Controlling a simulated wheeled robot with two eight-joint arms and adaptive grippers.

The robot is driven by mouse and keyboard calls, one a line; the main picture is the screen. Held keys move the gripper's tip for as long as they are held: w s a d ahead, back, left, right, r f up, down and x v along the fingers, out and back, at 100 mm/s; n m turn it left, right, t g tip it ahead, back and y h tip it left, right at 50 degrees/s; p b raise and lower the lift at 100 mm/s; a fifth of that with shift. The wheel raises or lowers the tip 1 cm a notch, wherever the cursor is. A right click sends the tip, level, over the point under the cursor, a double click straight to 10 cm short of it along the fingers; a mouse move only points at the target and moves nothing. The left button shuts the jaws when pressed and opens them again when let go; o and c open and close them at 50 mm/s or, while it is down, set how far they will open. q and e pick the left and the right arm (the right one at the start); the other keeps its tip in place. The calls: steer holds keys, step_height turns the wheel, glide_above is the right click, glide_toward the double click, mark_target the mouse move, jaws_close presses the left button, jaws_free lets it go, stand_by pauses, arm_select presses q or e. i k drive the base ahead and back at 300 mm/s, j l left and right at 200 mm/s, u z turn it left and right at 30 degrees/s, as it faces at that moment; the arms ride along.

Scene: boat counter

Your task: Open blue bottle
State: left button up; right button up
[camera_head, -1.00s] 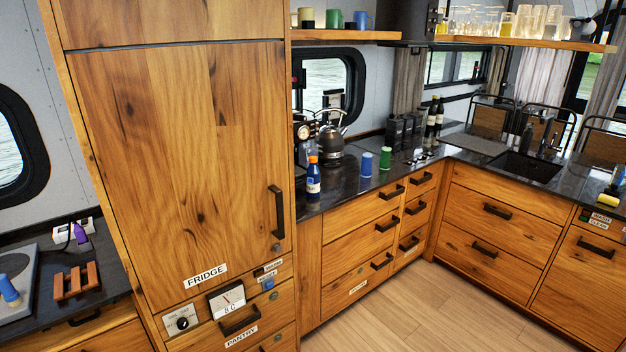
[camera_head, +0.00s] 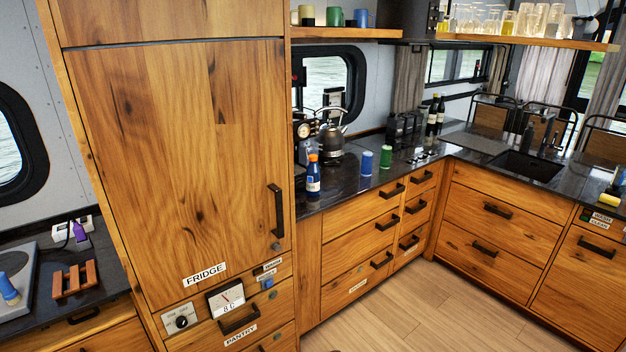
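A blue bottle (camera_head: 313,178) with an orange cap (camera_head: 313,158) and a pale label stands upright on the dark counter, just right of the tall fridge cabinet. The cap is on it. Neither of my grippers shows in the head view, so I cannot see whether they are open or shut.
A kettle (camera_head: 331,139) stands behind the bottle. A blue can (camera_head: 366,163) and a green can (camera_head: 386,157) stand to its right. The fridge cabinet (camera_head: 180,160) rises at the left. The wooden floor (camera_head: 420,310) in front of the drawers is clear.

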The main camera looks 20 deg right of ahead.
mark_target(313, 175)
steer(key=i+l, duration=0.15)
steer(key=l, duration=0.2)
steer(key=i+l+u, duration=0.1)
steer(key=i+l, duration=0.25)
steer(key=l, duration=0.3)
steer(key=i+l+u, duration=0.1)
steer(key=l, duration=0.25)
steer(key=i+l, duration=0.2)
steer(key=l, duration=0.2)
steer(key=i+l+u, duration=0.1)
steer(key=l, duration=0.25)
steer(key=i+l, duration=0.15)
steer(key=l, duration=0.2)
